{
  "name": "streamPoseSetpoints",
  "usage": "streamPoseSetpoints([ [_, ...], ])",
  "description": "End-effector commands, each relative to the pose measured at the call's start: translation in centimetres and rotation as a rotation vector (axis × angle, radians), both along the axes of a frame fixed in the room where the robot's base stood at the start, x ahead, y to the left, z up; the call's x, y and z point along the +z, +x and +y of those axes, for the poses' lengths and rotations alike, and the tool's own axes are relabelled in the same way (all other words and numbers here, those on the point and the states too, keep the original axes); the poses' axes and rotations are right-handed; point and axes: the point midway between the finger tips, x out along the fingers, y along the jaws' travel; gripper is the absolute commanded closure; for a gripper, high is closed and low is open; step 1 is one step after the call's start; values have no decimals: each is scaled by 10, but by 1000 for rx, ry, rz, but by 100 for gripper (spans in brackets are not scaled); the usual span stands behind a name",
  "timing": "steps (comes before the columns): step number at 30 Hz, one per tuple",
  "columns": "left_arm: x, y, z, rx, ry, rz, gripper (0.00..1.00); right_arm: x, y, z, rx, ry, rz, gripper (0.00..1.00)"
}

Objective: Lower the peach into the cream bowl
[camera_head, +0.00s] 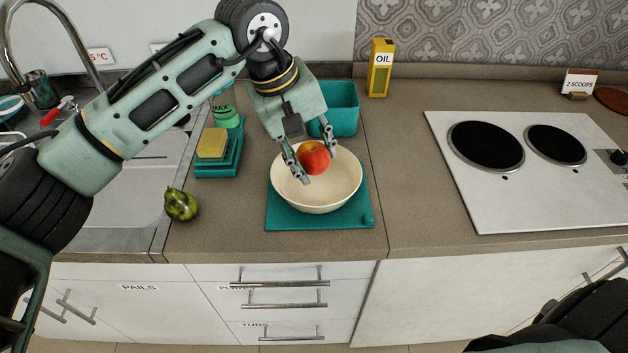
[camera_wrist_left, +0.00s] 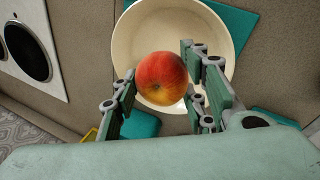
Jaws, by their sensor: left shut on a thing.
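The peach (camera_head: 314,157) is round and red-orange, and it is between the fingers of my left gripper (camera_head: 312,160). My left gripper is shut on it, over the cream bowl (camera_head: 318,203). In the left wrist view the peach (camera_wrist_left: 162,78) sits between the two fingers (camera_wrist_left: 160,88), in front of the cream bowl (camera_wrist_left: 135,40). I cannot tell whether the peach touches the bowl. The bowl stands upright on a teal board (camera_head: 320,220) on the counter. My right gripper is not in view.
A teal bin (camera_head: 345,110) stands close behind the bowl. A sponge (camera_head: 212,143) in a teal holder and a green pear (camera_head: 181,204) are to the left. A yellow oil box (camera_head: 380,68) stands at the back, and a cooktop (camera_head: 520,200) is on the right. The counter between bowl and cooktop is clear.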

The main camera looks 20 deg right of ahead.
Motion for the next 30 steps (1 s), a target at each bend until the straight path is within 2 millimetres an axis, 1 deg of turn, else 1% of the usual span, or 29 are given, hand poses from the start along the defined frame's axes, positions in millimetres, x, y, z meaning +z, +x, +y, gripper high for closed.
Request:
streamPoseSetpoints([
  [30, -14, 0, 0, 0, 0, 0, 88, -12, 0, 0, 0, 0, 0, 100],
])
